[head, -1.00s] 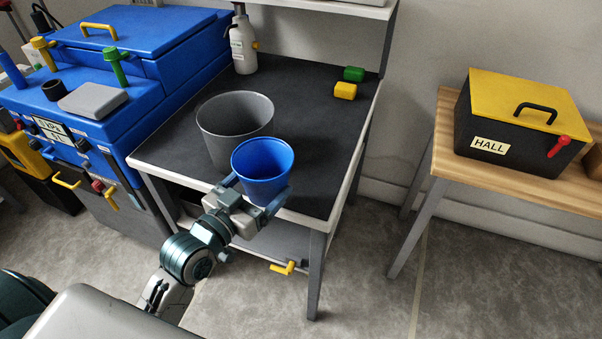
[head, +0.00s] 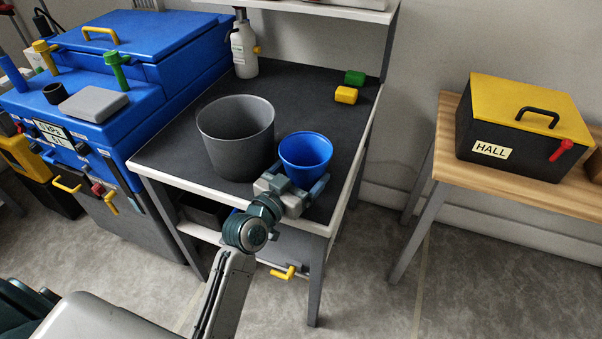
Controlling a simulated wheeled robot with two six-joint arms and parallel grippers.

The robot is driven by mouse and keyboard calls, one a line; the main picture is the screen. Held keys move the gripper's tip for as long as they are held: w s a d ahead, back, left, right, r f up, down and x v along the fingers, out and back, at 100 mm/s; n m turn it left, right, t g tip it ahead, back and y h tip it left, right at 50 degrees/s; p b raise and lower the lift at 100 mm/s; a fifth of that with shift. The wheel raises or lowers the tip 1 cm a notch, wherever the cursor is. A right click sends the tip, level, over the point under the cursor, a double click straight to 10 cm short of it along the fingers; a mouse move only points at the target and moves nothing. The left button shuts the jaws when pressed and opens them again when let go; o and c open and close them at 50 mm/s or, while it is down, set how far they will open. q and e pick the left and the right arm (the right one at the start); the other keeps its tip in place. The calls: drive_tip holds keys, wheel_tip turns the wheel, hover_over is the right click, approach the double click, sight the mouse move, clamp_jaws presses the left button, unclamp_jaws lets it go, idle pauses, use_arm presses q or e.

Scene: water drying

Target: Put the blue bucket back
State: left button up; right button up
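The blue bucket (head: 305,153) is upright at the front right of the dark-topped workbench (head: 310,95), just right of a larger grey bucket (head: 238,150). My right gripper (head: 299,176) comes from the front with one finger on each side of the blue bucket and appears shut on it. The gripper hides the bucket's lower front, so I cannot tell whether its base touches the bench top. My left gripper is not in view.
A white bottle (head: 243,45) stands at the back left of the bench. Green (head: 355,77) and yellow (head: 346,95) blocks lie at the back right. A blue machine (head: 120,90) is on the left. A black box with yellow lid (head: 525,125) sits on a wooden table (head: 450,105).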

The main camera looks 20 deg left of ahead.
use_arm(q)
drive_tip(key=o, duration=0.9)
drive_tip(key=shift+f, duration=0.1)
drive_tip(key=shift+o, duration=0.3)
use_arm(e)
drive_tip(key=shift+r, duration=0.6)
use_arm(q)
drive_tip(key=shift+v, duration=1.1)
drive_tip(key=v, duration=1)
drive_tip(key=shift+b, duration=0.4)
use_arm(e)
drive_tip(key=shift+v, duration=0.85)
